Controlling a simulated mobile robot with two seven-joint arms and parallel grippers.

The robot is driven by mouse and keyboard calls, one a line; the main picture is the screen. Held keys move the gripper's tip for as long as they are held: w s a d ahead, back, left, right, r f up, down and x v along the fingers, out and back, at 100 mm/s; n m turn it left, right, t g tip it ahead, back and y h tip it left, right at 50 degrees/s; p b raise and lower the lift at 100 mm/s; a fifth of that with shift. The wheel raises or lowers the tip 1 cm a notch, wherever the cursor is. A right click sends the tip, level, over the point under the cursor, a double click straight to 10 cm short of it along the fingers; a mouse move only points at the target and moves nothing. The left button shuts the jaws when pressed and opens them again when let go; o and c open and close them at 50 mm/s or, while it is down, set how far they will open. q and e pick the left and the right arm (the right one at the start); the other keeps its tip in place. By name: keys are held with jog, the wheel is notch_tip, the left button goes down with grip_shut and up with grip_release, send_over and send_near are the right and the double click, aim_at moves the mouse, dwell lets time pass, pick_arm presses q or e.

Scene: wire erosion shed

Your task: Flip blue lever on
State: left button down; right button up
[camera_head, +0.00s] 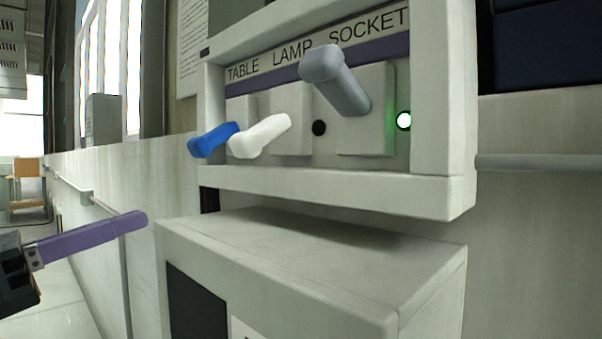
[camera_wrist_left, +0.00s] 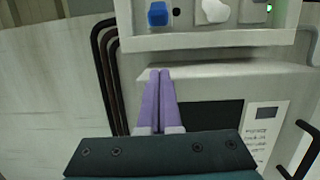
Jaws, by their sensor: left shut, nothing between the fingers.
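The blue lever (camera_head: 213,139) sits at the left end of a white-framed panel, under the label TABLE, and points down and outward. It also shows in the left wrist view (camera_wrist_left: 157,14). A white lever (camera_head: 260,136) beside it, under LAMP, also points down. A grey lever (camera_head: 336,80) under SOCKET is raised, with a lit green light (camera_head: 404,121) beside it. My left gripper (camera_head: 140,219) has purple fingers, shut and empty, below and left of the blue lever and apart from it. In the left wrist view its fingertips (camera_wrist_left: 160,72) point towards the panel's underside. My right gripper is not visible.
A white box (camera_head: 310,260) juts out just below the lever panel (camera_head: 340,188). Dark cables (camera_wrist_left: 103,60) run down the wall left of it. A rail (camera_head: 540,162) runs along the wall at the right. Open floor lies at the lower left.

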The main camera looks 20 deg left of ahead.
aim_at(202, 220)
pick_arm(q)
jog(key=shift+w+f, duration=0.15)
jog(key=shift+d, duration=0.1)
jog(key=p+x, duration=0.3)
jog(key=x, duration=0.6)
jog(key=shift+w+d+r, duration=0.15)
jog(key=shift+w+r, duration=0.05)
jog(key=shift+w, duration=0.05)
jog(key=r+p, duration=0.1)
jog(key=r, duration=0.1)
jog(key=s+p, duration=0.1)
jog(key=shift+s+a+r+p, duration=0.1)
jog(key=shift+a+r+p, duration=0.2)
jog(key=shift+r, duration=0.1)
jog(key=shift+s+r, duration=0.2)
